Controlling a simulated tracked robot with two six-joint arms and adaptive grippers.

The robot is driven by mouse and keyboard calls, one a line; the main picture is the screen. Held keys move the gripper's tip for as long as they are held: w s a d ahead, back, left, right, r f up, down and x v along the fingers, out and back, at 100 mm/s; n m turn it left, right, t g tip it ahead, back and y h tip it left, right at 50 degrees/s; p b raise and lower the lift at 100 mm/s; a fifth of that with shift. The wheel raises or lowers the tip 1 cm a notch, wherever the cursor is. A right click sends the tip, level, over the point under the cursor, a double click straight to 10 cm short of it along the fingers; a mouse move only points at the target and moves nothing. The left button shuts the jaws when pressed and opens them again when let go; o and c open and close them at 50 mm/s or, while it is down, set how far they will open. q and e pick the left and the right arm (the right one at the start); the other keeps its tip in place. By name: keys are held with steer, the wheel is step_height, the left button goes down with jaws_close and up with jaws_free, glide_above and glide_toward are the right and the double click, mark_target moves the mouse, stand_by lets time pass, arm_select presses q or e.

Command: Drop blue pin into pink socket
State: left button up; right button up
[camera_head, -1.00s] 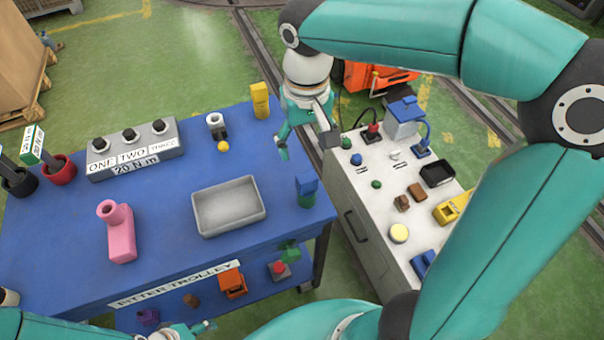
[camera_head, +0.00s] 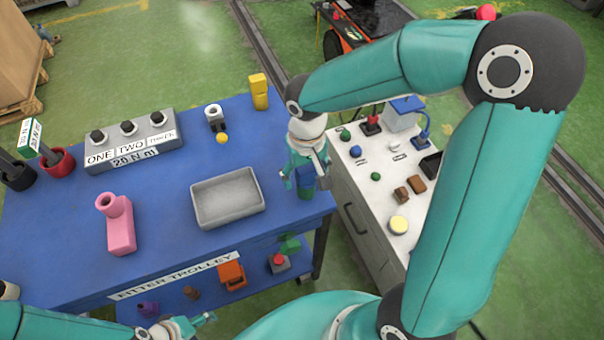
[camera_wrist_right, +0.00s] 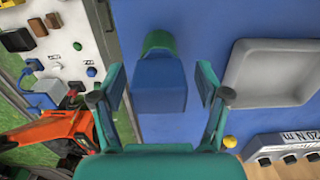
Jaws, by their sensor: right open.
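The blue pin (camera_head: 307,172) has a block-shaped blue head and stands in a green round holder (camera_head: 305,194) near the right edge of the blue trolley. In the right wrist view, the blue head (camera_wrist_right: 160,88) lies between the fingers of my right gripper (camera_wrist_right: 160,80), with a gap on each side; the green holder (camera_wrist_right: 158,41) shows beyond it. My right gripper (camera_head: 304,180) is open and partly hides the pin in the head view. The pink socket (camera_head: 119,230), with a round open tube on top, stands on the trolley at left. My left gripper (camera_head: 203,321) is low at the front; its jaws are unclear.
A grey tray (camera_head: 228,214) lies between pin and socket. A grey box with knobs (camera_head: 133,150), a yellow block (camera_head: 259,92) and a small stand with a yellow ball (camera_head: 222,138) are behind. A white cabinet (camera_head: 364,202) with small parts is at right.

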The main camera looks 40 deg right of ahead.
steer(key=shift+c, duration=0.3)
steer(key=c, duration=1.3)
steer(key=o, duration=0.6)
steer(key=shift+c, duration=0.2)
steer(key=c, duration=0.5)
steer(key=shift+c, duration=0.4)
steer(key=shift+s+r+p, duration=0.1)
steer(key=shift+r+p, duration=0.25)
steer(key=shift+r, duration=0.3)
steer(key=shift+r, duration=0.1)
steer(key=shift+r+p, duration=2.25)
steer(key=shift+r, duration=0.75)
